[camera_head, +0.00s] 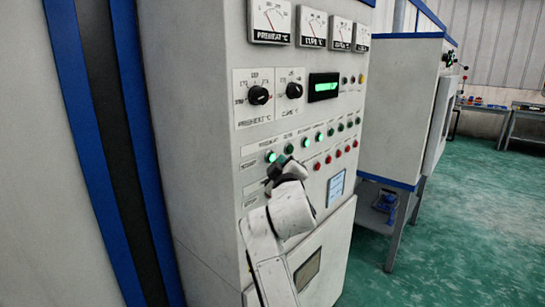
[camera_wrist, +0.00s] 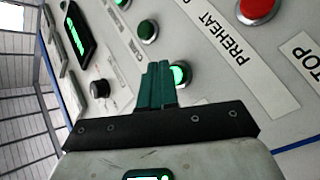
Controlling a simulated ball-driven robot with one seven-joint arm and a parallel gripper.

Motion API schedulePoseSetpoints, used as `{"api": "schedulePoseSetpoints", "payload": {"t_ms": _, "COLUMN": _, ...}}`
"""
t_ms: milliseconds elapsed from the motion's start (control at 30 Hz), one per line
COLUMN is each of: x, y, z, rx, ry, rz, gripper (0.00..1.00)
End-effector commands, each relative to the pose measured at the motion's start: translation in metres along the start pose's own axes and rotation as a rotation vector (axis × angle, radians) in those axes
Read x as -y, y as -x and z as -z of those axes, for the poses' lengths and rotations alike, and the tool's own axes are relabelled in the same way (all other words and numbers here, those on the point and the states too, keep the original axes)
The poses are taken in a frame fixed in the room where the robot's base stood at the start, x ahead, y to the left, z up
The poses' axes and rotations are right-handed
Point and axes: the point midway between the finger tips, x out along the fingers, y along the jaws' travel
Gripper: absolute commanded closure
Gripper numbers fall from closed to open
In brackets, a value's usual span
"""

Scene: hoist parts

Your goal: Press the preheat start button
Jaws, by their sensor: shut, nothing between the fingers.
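The preheat start button (camera_head: 270,156) is the lit green button at the left end of the green row on the panel. In the wrist view it glows green (camera_wrist: 182,74), its left part hidden behind my fingers. My gripper (camera_head: 282,160) is shut and empty, with its dark green fingertips close to this button. In the wrist view the fingertips (camera_wrist: 158,66) lie just left of the button and overlap its edge. I cannot tell whether they touch it. The PREHEAT label strip (camera_wrist: 236,54) lies to the right of the button there.
A darker green button (camera_wrist: 147,31) sits close by in the row. Several red buttons (camera_head: 317,166) form a row below. Black dials (camera_head: 258,95) and a green display (camera_head: 323,87) are above. A second grey machine (camera_head: 398,110) stands at right, with open green floor (camera_head: 450,220) before it.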

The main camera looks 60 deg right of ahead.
Motion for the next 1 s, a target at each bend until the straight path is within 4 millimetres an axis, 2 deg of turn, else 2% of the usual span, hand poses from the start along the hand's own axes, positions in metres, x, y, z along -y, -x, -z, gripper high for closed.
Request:
{"api": "schedulePoseSetpoints", "payload": {"t_ms": 367, "x": -0.003, "y": 0.002, "z": -0.002, "rx": 0.001, "ry": 0.0, "rz": -0.001, "gripper": 1.0}}
{"api": "schedulePoseSetpoints", "payload": {"t_ms": 1000, "x": -0.027, "y": 0.035, "z": -0.026, "rx": 0.001, "ry": -0.001, "rz": -0.001, "gripper": 1.0}}
